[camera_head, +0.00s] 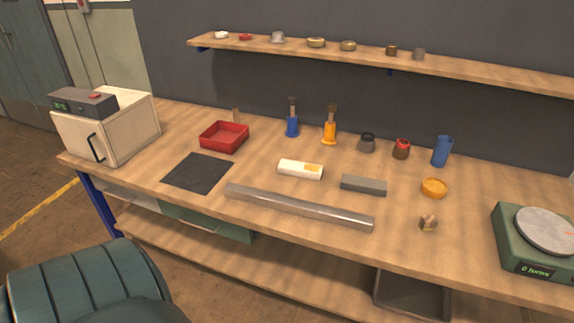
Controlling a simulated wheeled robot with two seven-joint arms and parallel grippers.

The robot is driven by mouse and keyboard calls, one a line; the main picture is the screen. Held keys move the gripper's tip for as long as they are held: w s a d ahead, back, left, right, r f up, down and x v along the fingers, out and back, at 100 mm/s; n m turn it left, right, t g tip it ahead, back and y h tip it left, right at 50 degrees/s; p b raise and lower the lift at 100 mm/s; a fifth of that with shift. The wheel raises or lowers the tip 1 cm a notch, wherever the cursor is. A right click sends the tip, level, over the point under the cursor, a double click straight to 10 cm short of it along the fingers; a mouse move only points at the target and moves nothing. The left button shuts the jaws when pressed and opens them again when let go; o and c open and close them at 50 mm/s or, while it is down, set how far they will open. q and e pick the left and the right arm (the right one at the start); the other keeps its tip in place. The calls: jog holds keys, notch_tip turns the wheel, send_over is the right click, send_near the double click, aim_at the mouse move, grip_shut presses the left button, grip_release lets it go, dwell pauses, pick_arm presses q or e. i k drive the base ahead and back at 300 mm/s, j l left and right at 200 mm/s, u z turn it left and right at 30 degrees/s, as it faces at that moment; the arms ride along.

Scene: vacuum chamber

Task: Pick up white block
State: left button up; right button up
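Neither of my grippers is in view.
A long metal bar (298,207) lies in front of the white piece. A black mat (198,172), red tray (224,136) and white oven-like box (106,128) stand left. Brushes, jars and a blue cylinder (442,151) stand behind; a green scale (535,240) is at right.

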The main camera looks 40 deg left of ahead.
aim_at(307, 170)
jog(key=k+j, duration=0.15)
jog(key=j, duration=0.25)
jog(key=k+j, duration=0.15)
jog(key=j, duration=0.25)
jog(key=k+j, duration=0.15)
jog(key=j, duration=0.25)
jog(key=k+j, duration=0.2)
jog(key=j, duration=0.2)
jog(key=k+j, duration=0.15)
jog(key=j, duration=0.25)
jog(key=k+j+z, duration=0.1)
jog(key=j, duration=0.3)
